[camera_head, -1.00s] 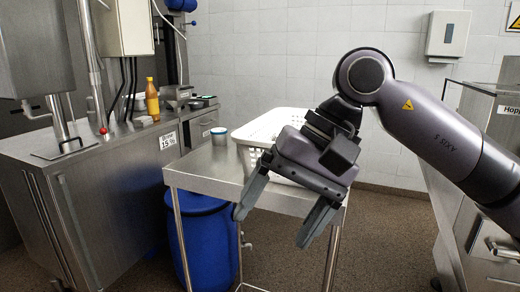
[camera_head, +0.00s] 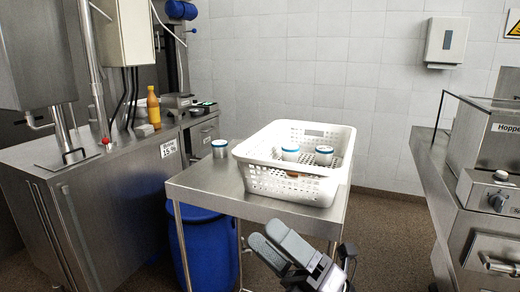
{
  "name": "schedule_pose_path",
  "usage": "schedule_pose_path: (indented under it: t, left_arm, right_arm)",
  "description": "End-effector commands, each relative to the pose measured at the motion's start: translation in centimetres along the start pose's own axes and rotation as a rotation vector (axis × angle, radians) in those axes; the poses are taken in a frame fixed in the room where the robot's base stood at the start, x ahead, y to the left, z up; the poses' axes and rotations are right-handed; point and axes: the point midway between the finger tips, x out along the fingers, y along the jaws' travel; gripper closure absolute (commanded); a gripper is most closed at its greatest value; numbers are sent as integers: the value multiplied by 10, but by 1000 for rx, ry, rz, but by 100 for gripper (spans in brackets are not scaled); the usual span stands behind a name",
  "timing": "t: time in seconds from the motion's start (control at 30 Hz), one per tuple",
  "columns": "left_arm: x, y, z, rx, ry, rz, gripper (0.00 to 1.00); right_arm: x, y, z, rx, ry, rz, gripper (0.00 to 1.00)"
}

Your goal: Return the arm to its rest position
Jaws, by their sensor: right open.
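My right gripper (camera_head: 264,236) is low at the bottom of the head view, in front of the steel table's front edge and below the white basket. It is open, with nothing between its fingers, and apart from the basket. Most of my right arm is out of the frame. My left gripper is not in view. The white perforated basket (camera_head: 262,180) stands on the steel table (camera_head: 205,186). Two white containers with blue rims, one on the left (camera_head: 290,154) and one on the right (camera_head: 324,156), are inside it. A small brownish thing, partly hidden, also lies in it.
A similar container (camera_head: 219,149) stands on the table, left of the basket. A blue barrel (camera_head: 205,245) is under the table. Steel cabinets are at left, with an orange bottle (camera_head: 153,105) on top. A steel machine (camera_head: 485,150) is at right. Floor between table and machine is clear.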

Motion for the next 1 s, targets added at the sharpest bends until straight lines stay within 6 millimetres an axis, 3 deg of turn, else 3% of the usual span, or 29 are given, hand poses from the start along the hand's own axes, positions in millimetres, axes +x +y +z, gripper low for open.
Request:
schedule_pose_path:
  t: [0.17,0.33,0.5,0.7,0.83,1.0]
  left_arm:
    - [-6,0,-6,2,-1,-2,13]
    - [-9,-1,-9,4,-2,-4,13]
    - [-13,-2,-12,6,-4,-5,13]
    - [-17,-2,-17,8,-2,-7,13]
    - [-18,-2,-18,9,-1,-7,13]
    - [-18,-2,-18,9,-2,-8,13]
  right_arm:
    - [-66,-47,16,421,-339,-177,14]
    - [-151,-89,9,802,-684,-317,14]
    - [-248,-115,-26,1150,-1060,-427,14]
    - [-344,-118,-82,1443,-1460,-499,14]
    - [-378,-112,-108,1537,-1617,-514,14]
    - [-390,-110,-117,1568,-1675,-518,14]
